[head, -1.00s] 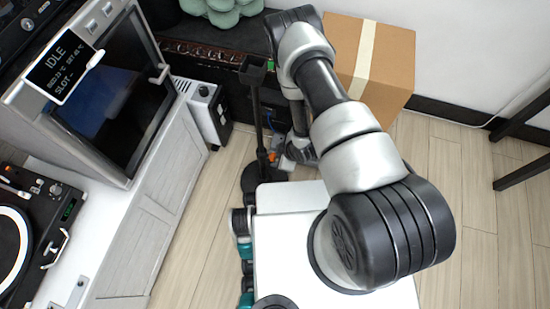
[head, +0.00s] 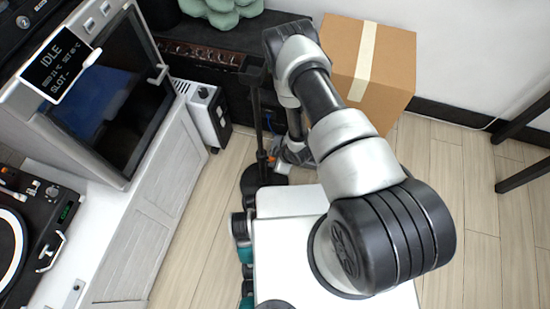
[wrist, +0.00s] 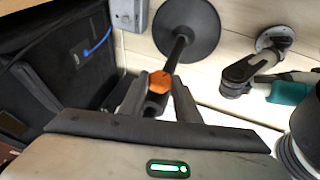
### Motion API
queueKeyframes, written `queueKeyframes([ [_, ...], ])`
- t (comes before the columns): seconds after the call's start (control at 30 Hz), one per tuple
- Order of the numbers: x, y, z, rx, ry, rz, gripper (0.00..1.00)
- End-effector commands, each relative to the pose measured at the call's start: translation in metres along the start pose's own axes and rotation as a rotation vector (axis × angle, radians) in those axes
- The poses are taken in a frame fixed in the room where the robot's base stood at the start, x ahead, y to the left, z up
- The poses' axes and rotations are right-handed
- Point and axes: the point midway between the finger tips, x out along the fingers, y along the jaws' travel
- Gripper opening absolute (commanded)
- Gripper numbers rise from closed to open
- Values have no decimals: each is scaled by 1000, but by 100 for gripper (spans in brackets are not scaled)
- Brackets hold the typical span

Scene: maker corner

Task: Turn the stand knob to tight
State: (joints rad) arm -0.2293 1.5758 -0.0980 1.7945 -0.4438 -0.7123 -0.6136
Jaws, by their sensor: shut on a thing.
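The stand is a dark upright pole (head: 257,110) on a round black base (head: 255,181), standing on the floor at the middle of the head view. In the wrist view its round base (wrist: 187,30) is at the top, with the pole (wrist: 176,54) running down toward my gripper. The orange knob (wrist: 159,83) sits on the pole between my fingertips. My gripper (wrist: 157,88) is shut on the knob; it also shows low beside the pole in the head view (head: 279,161). The knob's setting cannot be read.
A cardboard box (head: 390,60) stands right of my arm, and a dark amplifier (head: 210,53) is behind the stand. A grey box with a handle (head: 207,115) is to the left by the white cabinet (head: 150,220). A blue cable (wrist: 98,44) shows in the wrist view.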

Motion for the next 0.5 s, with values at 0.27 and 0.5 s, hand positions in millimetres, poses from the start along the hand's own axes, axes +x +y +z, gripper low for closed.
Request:
queueKeyframes([
  [0.27, 0, 3, 1, 24, 0, -43, 7],
  [0.5, 0, 6, 2, 67, 1, -138, 7],
])
